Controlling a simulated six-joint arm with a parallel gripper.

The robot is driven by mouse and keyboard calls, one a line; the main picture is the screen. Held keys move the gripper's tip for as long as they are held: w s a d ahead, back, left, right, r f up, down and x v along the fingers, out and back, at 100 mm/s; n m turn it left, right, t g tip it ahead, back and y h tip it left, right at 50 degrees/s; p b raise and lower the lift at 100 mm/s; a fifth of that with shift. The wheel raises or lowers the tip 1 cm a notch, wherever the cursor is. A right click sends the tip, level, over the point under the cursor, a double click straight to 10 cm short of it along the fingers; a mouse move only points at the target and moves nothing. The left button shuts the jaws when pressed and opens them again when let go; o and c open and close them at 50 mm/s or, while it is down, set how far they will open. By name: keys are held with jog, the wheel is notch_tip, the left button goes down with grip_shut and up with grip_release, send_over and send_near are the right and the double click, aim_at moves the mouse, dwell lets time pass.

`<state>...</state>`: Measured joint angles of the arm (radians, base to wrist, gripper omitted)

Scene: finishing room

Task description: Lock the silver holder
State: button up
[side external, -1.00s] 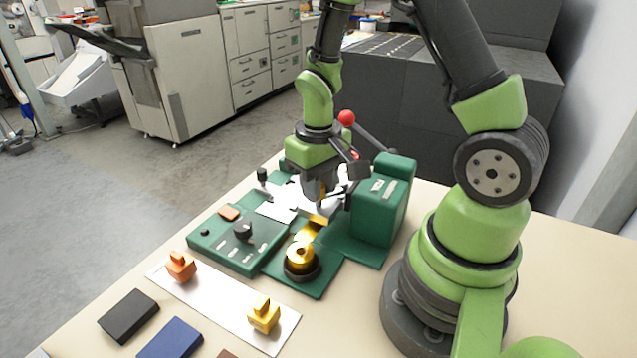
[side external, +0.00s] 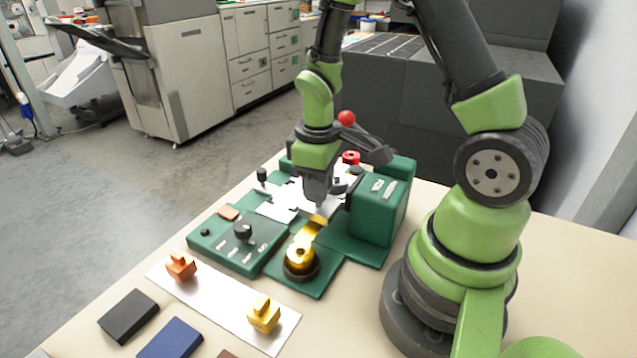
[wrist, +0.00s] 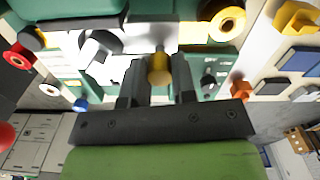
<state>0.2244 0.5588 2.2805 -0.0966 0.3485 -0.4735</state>
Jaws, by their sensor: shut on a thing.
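My gripper (side external: 317,203) points down over the middle of the green machine (side external: 378,215). In the wrist view my gripper (wrist: 160,78) has its two dark fingers on either side of a small brass-coloured knob (wrist: 160,68), shut on it. A pale metal shaft shows just beyond the knob. Bright silver metal (side external: 336,199), apparently the silver holder, shows beside the fingers in the side view, partly hidden by my gripper. I cannot make out its full outline or whether it is locked.
A gold roll (side external: 300,257) sits on a dark spindle in front. A control panel with a black dial (side external: 243,230) is at left. A red-knobbed lever (side external: 346,118) rises behind my gripper. Orange (side external: 181,267) and yellow (side external: 264,314) blocks stand on a white strip.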

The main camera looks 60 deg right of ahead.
jog(key=o, duration=0.9)
jog(key=shift+o, duration=0.2)
jog(key=shift+r, duration=0.1)
notch_tip(320, 180, up, 10)
